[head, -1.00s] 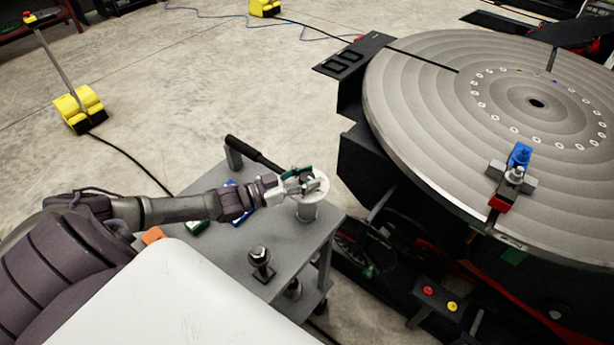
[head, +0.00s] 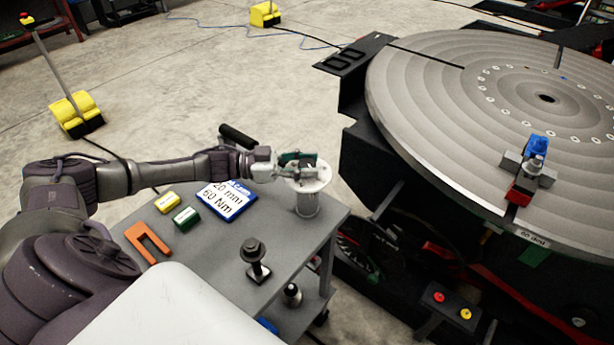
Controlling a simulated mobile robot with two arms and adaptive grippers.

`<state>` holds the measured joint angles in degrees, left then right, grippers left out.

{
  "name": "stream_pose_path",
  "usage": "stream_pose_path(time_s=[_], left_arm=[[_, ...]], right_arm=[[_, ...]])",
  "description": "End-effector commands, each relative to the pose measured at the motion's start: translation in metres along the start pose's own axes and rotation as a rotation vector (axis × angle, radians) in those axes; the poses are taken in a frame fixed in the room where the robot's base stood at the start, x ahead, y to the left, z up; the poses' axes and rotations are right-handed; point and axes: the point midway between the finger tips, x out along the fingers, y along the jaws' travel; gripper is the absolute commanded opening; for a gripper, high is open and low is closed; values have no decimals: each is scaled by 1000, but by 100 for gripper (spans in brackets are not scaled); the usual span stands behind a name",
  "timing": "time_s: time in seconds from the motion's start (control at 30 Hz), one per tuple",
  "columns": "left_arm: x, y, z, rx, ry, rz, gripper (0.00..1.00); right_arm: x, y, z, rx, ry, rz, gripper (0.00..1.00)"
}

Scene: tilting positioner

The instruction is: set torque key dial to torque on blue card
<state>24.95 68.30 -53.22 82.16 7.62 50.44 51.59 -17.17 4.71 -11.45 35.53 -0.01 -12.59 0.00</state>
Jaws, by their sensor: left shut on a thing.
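The blue card (head: 226,200) lies on the grey cart and reads "20 mm" and "60 Nm". The torque key's black handle (head: 238,136) shows behind my left wrist. A pale round dial (head: 322,186) tops a grey cylinder (head: 308,204) at the cart's far right corner. My left gripper (head: 306,165) reaches over the dial from the left and is shut on it. Its fingers hide much of the dial, and no setting on it can be read. My right gripper is out of view.
An orange U-shaped piece (head: 148,243), a yellow block (head: 167,202) and a green block (head: 186,218) lie on the cart (head: 215,262). A dark bolt (head: 256,262) stands near its front. The large round positioner table (head: 430,120), with a blue-and-red clamp (head: 530,170), is close on the right.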

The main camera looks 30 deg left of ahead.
Motion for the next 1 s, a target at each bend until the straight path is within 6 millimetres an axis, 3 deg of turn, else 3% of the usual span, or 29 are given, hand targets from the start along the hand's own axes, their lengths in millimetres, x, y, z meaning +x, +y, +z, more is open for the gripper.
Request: stream_pose_path(time_s=[0.03,0.2,0.73,0.77,0.9,1.0], left_arm=[[0,-1,4,5,1,22,6],[0,-1,2,3,2,83,6],[0,0,0,0,4,115,6],[0,0,0,1,4,115,43],[0,0,0,0,4,115,66],[0,0,0,0,4,115,68]], right_arm=[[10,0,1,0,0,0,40],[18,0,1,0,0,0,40],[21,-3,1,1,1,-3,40],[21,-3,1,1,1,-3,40],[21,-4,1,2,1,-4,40],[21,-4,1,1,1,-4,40]])
